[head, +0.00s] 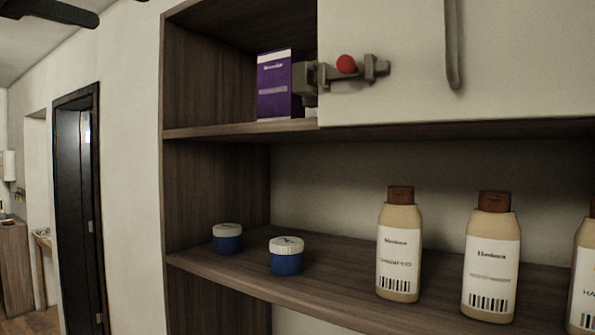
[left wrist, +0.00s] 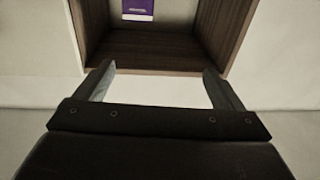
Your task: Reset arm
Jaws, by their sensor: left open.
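My left gripper (left wrist: 158,70) is open and empty in the left wrist view, its two fingers spread apart. It faces an open wooden compartment (left wrist: 150,50) with a purple box (left wrist: 138,8) inside, beyond the fingertips. The purple box (head: 275,86) also shows in the head view, on the upper shelf at the left, beside the cabinet door. I cannot make out my left gripper in the head view. My right gripper is in neither view.
A white door (head: 520,60) with a red-knobbed latch (head: 347,66) covers the upper right. The lower shelf (head: 335,290) holds two blue jars (head: 227,238) (head: 287,256) and three beige bottles (head: 398,250) (head: 491,262) (head: 585,275). A dark doorway (head: 80,210) stands at the left.

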